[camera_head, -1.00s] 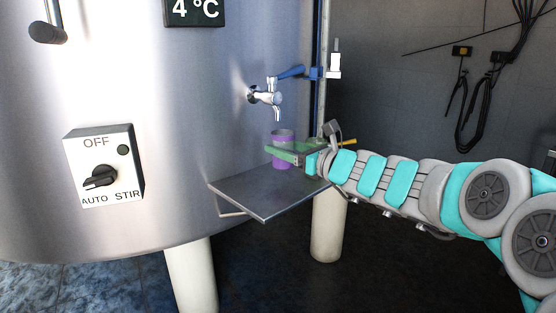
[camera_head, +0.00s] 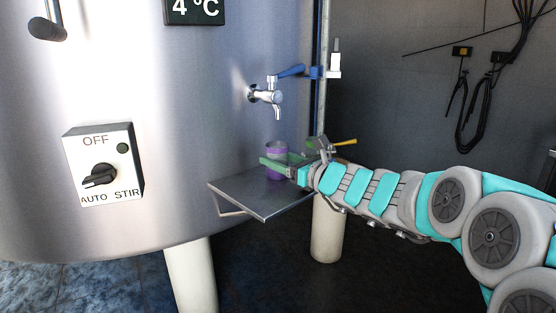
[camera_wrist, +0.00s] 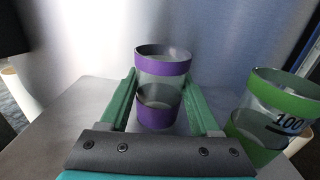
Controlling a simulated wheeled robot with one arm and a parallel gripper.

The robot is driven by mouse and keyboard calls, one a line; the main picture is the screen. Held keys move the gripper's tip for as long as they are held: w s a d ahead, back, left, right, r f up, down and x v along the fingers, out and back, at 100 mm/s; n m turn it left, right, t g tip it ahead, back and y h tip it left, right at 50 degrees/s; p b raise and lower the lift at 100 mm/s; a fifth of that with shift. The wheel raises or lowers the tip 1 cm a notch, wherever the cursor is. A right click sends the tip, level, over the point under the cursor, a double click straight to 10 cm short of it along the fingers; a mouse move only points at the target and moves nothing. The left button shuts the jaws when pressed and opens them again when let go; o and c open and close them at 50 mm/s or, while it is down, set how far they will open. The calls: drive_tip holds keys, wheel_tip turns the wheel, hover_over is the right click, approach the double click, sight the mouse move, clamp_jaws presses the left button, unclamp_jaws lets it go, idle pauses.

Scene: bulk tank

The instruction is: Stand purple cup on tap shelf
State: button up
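The purple cup (camera_head: 276,161) is clear with purple bands and stands upright over the tap shelf (camera_head: 250,198), below and near the tap (camera_head: 268,95). I cannot tell whether its base touches the shelf. My gripper (camera_head: 275,163) reaches in from the right with its green fingers on either side of the cup. In the wrist view the purple cup (camera_wrist: 160,88) sits between the two fingertips (camera_wrist: 158,80), which look closed against its sides.
A green-banded cup marked 100 (camera_wrist: 268,115) stands close to the right finger; it is partly hidden behind my gripper in the head view. The steel tank (camera_head: 150,60) rises behind the shelf, with a switch box (camera_head: 104,165) at left. The shelf's front left is bare.

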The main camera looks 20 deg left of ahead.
drive_tip(key=o, duration=0.4)
drive_tip(key=shift+r, duration=0.25)
drive_tip(key=v, duration=1.2)
drive_tip(key=shift+s+f, duration=0.1)
drive_tip(key=shift+s, duration=0.1)
